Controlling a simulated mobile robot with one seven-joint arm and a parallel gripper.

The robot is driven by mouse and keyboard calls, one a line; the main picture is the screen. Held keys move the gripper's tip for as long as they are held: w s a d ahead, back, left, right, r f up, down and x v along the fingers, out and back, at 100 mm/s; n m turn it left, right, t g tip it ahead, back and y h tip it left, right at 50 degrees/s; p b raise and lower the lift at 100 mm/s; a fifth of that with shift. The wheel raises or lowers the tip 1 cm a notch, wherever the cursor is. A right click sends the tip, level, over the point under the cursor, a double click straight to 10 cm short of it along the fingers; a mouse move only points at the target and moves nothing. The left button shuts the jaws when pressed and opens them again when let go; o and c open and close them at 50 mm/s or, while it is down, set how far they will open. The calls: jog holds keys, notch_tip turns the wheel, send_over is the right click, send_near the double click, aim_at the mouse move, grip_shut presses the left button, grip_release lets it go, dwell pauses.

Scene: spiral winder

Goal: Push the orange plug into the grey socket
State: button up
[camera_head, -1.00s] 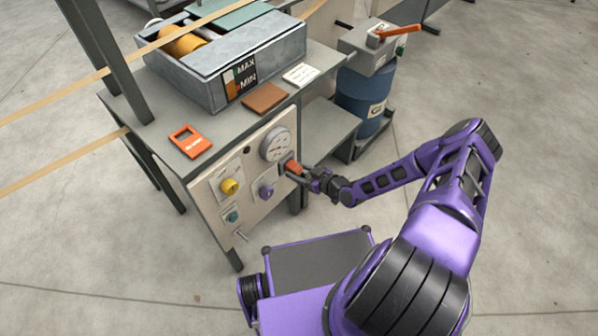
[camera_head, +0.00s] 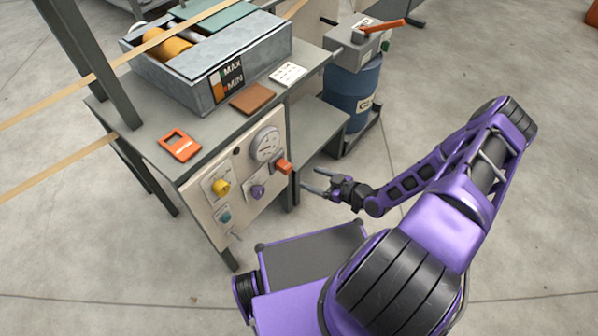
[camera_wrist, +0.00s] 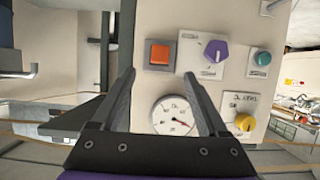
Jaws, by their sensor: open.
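The orange plug (camera_head: 283,167) sticks out from the right part of the pale control panel. In the wrist view the plug (camera_wrist: 159,52) shows end-on as an orange square, with a grey border of the socket (camera_wrist: 160,68) around it. The plug sits at the socket; its depth inside cannot be told. My gripper (camera_head: 311,181) is open and empty, apart from the plug, to its right in the head view. In the wrist view the spread fingers (camera_wrist: 159,75) point toward the panel, with the plug beyond the gap between their tips.
The panel (camera_head: 212,205) also carries a round gauge (camera_head: 266,143), a yellow knob (camera_head: 221,187), a purple knob (camera_head: 257,191) and a teal knob (camera_head: 224,215). A blue drum (camera_head: 354,96) stands behind at right. The floor around my arm is clear.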

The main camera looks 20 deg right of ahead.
jog(key=v, duration=0.6)
dwell(0.4)
